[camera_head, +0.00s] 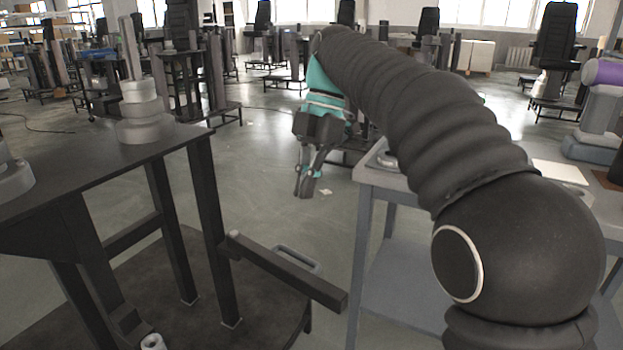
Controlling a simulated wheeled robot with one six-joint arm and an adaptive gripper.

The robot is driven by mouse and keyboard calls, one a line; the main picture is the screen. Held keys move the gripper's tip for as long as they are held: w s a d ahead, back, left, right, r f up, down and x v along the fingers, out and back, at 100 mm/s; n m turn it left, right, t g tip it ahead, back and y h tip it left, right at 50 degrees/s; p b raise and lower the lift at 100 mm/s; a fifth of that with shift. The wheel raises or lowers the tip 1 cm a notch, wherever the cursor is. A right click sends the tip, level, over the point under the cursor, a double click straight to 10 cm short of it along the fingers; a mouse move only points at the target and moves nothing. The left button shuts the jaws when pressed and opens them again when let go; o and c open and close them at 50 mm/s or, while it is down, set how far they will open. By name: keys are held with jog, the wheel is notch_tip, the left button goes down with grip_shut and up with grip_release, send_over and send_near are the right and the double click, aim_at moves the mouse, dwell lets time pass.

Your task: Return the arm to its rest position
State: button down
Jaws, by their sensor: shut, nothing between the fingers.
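My arm (420,110) reaches from the lower right, up and over to the upper middle of the head view, in a black ribbed sleeve. My gripper (304,194) hangs from its end below a teal section, fingers pointing down and shut, with nothing between them. It is over open floor, between the dark table at left and the grey table at right, apart from both.
The dark table (75,170) at left bears a grey stepped column part (142,112). The grey table (390,180) at right stands partly behind my arm. A dark bar (285,272) juts between them. Several lift columns and chairs stand farther back.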

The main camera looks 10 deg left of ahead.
jog(key=w+f+m+t, duration=0.25)
jog(key=f+m, duration=0.45)
jog(key=m, duration=0.4)
jog(key=s+d+f+m+t, duration=0.1)
jog(key=d+f+m, duration=0.2)
jog(key=d+m, duration=0.35)
jog(key=s+d+f+m+t+h, duration=0.1)
jog(key=s+d+f+m+t, duration=0.1)
jog(key=s+d+m, duration=0.4)
jog(key=s+d+f+m+t+h, duration=0.1)
jog(key=s+d+f+m+t, duration=0.2)
jog(key=s+d, duration=1)
jog(key=d+f+m, duration=0.1)
jog(key=d+m, duration=0.1)
jog(key=m, duration=0.1)
jog(key=shift+s+f, duration=0.2)
jog(key=shift+s, duration=0.15)
jog(key=shift+d+m+t, duration=0.1)
jog(key=shift+m+t, duration=0.15)
